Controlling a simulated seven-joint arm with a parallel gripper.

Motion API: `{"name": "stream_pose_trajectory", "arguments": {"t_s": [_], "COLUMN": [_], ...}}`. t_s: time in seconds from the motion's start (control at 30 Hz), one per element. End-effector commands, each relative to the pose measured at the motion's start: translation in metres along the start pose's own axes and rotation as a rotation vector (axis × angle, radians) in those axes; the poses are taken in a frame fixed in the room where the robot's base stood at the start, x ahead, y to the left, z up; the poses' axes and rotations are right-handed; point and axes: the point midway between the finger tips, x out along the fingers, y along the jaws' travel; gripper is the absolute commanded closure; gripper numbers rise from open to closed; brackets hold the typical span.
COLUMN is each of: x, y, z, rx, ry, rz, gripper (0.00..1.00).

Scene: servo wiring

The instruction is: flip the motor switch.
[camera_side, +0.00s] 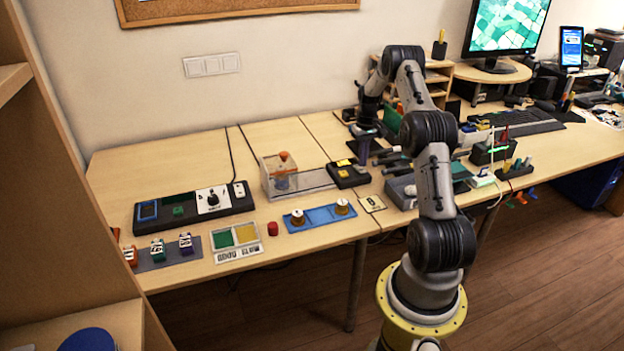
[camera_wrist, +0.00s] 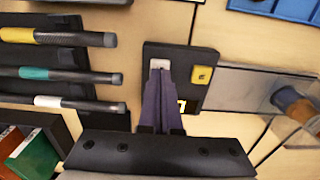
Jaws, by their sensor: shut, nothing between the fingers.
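A black control box (camera_side: 349,176) sits on the table at the end of a clear track, under my gripper (camera_side: 362,161). In the wrist view the box (camera_wrist: 210,62) carries a small pale switch (camera_wrist: 159,64) and a yellow square (camera_wrist: 202,75). My gripper's purple fingers (camera_wrist: 160,72) are shut and empty. Their tips overlap the near edge of the pale switch in that view. I cannot tell whether they touch it, or which way the switch is set. Part of the box is hidden behind the fingers.
A clear-walled case with an orange-topped cylinder (camera_side: 283,163) stands left of the box. Dark rods with coloured bands (camera_wrist: 70,75) lie left in the wrist view. A blue tray with knobs (camera_side: 320,214) is in front. Bare table lies behind the box.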

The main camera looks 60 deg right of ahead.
Motion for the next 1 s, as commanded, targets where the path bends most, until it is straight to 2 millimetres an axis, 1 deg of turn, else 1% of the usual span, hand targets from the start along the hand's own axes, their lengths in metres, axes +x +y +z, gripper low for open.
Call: {"name": "stream_pose_trajectory", "arguments": {"t_s": [0.47, 1.0], "x": [0.0010, 0.0086], "y": [0.0000, 0.0000], "z": [0.0000, 0.0000], "rx": [0.000, 0.000], "ry": [0.000, -0.001], "rz": [0.000, 0.000], "gripper": [1.00, 1.00]}}
